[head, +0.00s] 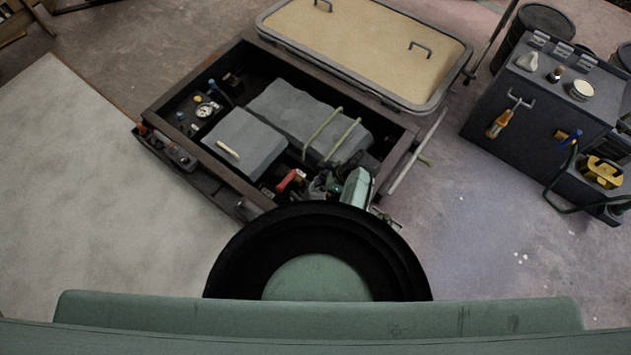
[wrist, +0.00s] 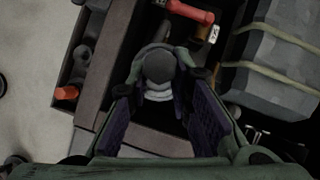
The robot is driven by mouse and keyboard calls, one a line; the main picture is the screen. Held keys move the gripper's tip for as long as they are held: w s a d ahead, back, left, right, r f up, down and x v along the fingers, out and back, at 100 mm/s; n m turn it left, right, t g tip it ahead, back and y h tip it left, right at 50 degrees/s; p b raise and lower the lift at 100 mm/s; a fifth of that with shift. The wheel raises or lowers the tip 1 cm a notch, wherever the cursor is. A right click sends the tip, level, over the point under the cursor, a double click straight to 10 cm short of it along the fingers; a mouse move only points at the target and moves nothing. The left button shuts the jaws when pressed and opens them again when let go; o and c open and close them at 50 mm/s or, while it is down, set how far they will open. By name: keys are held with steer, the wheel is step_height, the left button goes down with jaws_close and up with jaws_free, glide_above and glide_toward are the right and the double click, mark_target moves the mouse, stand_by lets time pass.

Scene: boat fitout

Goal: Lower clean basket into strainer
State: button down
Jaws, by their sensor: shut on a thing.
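My gripper (wrist: 160,92) shows in the wrist view with its two purple-padded fingers on either side of a round piece with a dark grey top (wrist: 159,68) and a pale ribbed part (wrist: 158,95) below it. This piece looks like the basket, but I cannot tell for certain. The fingers are shut on it. In the head view, my arm's end hangs over the front right part of the dark engine bay, and the held piece is too small to make out. I cannot clearly tell the strainer apart from the dark fittings there.
A red handle (head: 291,180) lies close to the gripper; it also shows in the wrist view (wrist: 190,12). A tan hatch lid (head: 365,45) is behind, a dark tool cabinet (head: 540,105) right.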

step_height(320, 180, down, 8)
steer(key=b, duration=0.8)
steer(key=shift+f+b, duration=0.15)
steer(key=shift+b, duration=0.15)
steer(key=shift+f+b, duration=0.45)
steer(key=shift+f, duration=0.35)
